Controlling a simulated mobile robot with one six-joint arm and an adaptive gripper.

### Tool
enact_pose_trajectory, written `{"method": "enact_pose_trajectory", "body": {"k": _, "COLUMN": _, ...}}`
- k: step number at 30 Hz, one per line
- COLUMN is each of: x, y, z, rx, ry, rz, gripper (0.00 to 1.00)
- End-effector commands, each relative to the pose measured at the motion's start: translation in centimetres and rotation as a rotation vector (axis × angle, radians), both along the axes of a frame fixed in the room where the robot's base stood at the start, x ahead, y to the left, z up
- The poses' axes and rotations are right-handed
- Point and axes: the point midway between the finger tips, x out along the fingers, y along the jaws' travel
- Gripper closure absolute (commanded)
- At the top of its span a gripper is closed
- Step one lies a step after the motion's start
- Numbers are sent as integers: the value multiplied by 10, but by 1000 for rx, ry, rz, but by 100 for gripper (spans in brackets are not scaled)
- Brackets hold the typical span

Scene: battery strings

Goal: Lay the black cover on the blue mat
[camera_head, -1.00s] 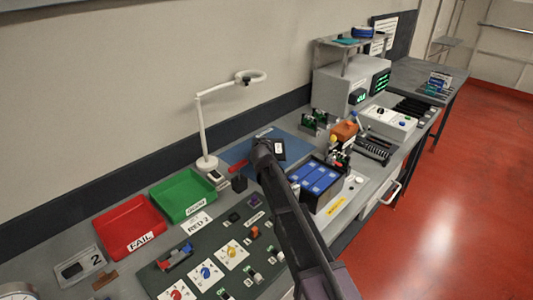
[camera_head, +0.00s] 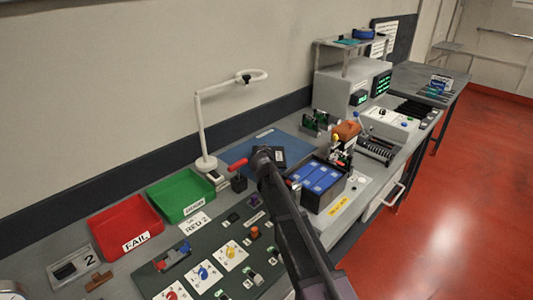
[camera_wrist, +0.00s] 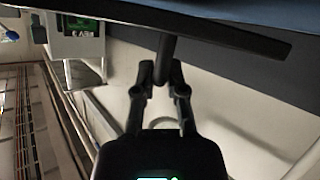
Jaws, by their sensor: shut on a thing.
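The black cover (camera_head: 280,153) shows in the head view beside the end of my arm, over the blue mat (camera_head: 293,141). Part of the cover is hidden behind the arm. In the wrist view the cover (camera_wrist: 225,36) is a dark plate seen edge-on, with a short stem. My gripper (camera_wrist: 164,82) is shut on that stem. The mat (camera_wrist: 285,12) fills the top edge of the wrist view, right along the cover. I cannot tell whether they touch. In the head view my gripper (camera_head: 265,155) is mostly hidden by my own arm.
An open box of blue battery cells (camera_head: 320,180) stands close to the right of my arm. A red-handled part (camera_head: 238,165) is just left of it. A white lamp (camera_head: 203,125), a green tray (camera_head: 185,196) and a red tray (camera_head: 126,228) stand farther left.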

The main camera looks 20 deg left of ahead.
Motion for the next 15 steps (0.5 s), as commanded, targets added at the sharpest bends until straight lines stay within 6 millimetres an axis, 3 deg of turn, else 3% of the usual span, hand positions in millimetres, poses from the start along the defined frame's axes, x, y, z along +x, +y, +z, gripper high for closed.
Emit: {"method": "enact_pose_trajectory", "body": {"k": 15, "x": 1, "y": -1, "z": -12, "rx": 0, "ry": -1, "rz": -1, "gripper": 100}}
